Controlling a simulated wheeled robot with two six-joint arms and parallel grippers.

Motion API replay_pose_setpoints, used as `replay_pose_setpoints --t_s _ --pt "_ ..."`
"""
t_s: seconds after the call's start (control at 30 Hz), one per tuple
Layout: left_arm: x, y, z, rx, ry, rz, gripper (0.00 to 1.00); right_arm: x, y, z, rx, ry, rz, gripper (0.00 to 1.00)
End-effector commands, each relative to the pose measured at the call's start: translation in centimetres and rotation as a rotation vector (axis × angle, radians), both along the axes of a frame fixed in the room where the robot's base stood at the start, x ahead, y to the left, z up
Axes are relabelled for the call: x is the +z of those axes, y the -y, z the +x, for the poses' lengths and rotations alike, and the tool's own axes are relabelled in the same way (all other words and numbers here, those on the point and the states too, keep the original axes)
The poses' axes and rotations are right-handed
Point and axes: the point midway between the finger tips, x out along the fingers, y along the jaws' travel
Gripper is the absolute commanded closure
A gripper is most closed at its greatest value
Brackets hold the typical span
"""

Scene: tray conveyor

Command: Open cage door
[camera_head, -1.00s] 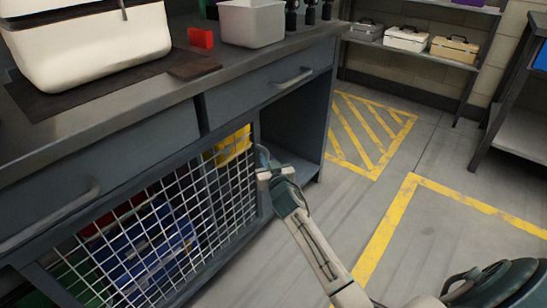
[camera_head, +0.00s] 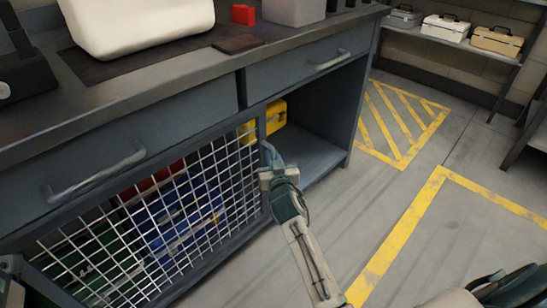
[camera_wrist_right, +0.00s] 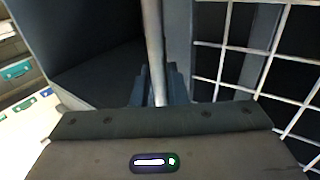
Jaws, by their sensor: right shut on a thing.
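The cage door (camera_head: 165,225) is a white wire mesh panel in a dark frame, low on the front of the grey workbench. Its right edge stands a little open, and part of a yellow box (camera_head: 277,114) shows past it. My right gripper (camera_head: 268,165) is at this edge, shut on the upright metal door handle (camera_wrist_right: 154,45). In the right wrist view the handle runs between the fingers (camera_wrist_right: 160,88), with the mesh to the right. Pale arm parts show at the lower left edge, but my left gripper cannot be made out.
Red, blue (camera_head: 185,215) and green boxes lie behind the mesh. Above are drawers with bar handles (camera_head: 328,58) and a bench top holding a white container (camera_head: 130,25). The floor (camera_head: 410,180) with yellow markings is clear to the right. A shelf with cases (camera_head: 445,28) stands behind.

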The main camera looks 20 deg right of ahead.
Motion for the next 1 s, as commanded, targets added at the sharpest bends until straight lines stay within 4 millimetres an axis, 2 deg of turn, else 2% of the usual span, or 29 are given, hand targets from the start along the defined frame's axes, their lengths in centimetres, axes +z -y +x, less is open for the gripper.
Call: replay_pose_setpoints --t_s 0.03,0.07,0.33,0.47,0.57,0.8,1.0 --pt "0.0 0.0 0.0 0.000 0.000 0.001 0.64 0.0 0.0 0.0 0.000 0.000 0.000 1.00" --pt "0.0 0.0 0.0 0.000 0.000 0.002 0.64 0.0 0.0 0.0 0.000 0.000 0.000 0.84" --pt "0.0 0.1 0.0 -0.002 0.000 0.013 0.64 0.0 0.0 0.0 0.000 0.000 0.000 0.83" --pt "0.3 0.1 0.0 -0.002 0.001 0.012 0.64 0.0 -0.2 -0.8 0.000 -0.002 0.000 0.83" --pt "0.7 0.0 -0.1 -0.003 0.004 0.011 0.64 0.0 -0.5 -2.2 0.000 -0.002 0.001 0.83" --pt "1.2 0.0 -0.2 -0.009 -0.005 0.017 0.64 0.0 -1.4 -6.9 0.000 -0.003 0.002 0.83" --pt "1.1 0.0 -0.2 -0.013 -0.016 0.024 0.64 0.0 -1.9 -9.7 0.000 -0.002 0.002 0.83"
